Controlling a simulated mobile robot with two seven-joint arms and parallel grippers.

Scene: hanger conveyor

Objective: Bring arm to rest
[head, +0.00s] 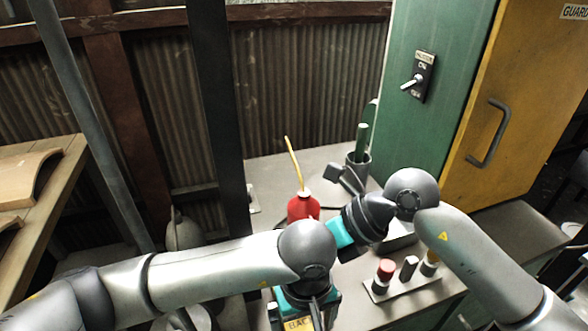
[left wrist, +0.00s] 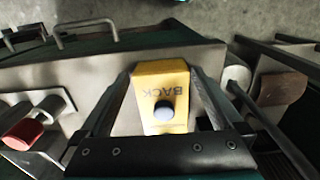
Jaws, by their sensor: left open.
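My left gripper (left wrist: 162,74) is open in the left wrist view. Its two fingers stand on either side of a yellow box (left wrist: 150,76) marked BACK, with a round grey button (left wrist: 164,110) on it. I cannot tell whether the fingers touch the box. In the head view my left arm comes in from the left, and its hand points down over the yellow BACK box (head: 299,324) at the bottom edge; the fingertips are hidden there. My right arm comes in from the right and bends towards the middle. Its teal hand part shows behind my left wrist, and its fingers are hidden.
A red oil can (head: 303,207) with a yellow spout stands on the grey bench (head: 265,182) behind my arms. A plate with several knobs (head: 385,270) lies at right. A green cabinet (head: 430,130) and yellow door (head: 530,110) stand behind. A wooden table (head: 50,215) is at left.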

